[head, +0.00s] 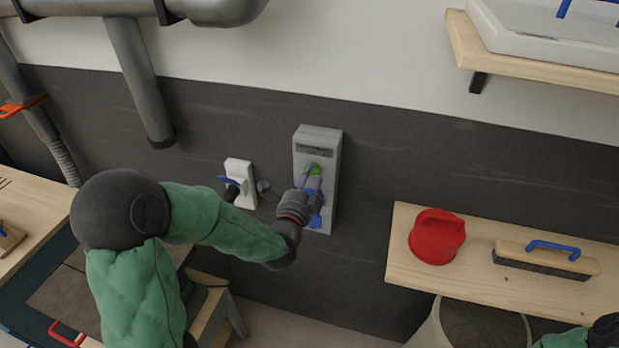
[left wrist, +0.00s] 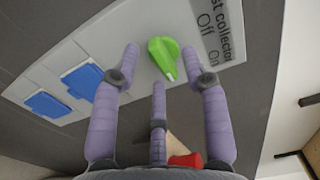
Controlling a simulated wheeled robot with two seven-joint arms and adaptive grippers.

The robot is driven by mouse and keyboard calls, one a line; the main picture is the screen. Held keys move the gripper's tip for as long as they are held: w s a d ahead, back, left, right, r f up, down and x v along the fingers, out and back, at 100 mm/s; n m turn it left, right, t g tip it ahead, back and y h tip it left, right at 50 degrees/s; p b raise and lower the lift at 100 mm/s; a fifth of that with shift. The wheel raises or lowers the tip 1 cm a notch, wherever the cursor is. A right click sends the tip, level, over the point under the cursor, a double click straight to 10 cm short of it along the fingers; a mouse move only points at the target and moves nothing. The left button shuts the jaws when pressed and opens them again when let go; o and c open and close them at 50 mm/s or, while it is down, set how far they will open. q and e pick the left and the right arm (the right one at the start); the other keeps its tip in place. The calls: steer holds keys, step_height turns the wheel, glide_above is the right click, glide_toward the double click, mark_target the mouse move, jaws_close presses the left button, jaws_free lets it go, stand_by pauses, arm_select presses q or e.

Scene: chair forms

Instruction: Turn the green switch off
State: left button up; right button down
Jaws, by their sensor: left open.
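The green switch (head: 316,168) is a rotary knob on a grey control box (head: 327,150) on the dark wall. In the left wrist view the green switch (left wrist: 160,55) has a white mark at its lower end, on the side of the printed "On" rather than "Off". My left gripper (head: 308,178) is open just in front of the switch. In the left wrist view its purple fingers (left wrist: 160,68) are spread around the knob; I cannot tell whether they touch it. My right gripper is out of view.
A white wall box with a blue lever (head: 240,180) is to the left. A wooden shelf (head: 400,262) at right holds a red lidded object (head: 436,236) and a blue-handled brush (head: 545,262).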

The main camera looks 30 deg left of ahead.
arm_select(q)
steer(key=shift+w, duration=0.3)
steer(key=shift+c, duration=0.3)
jaws_close()
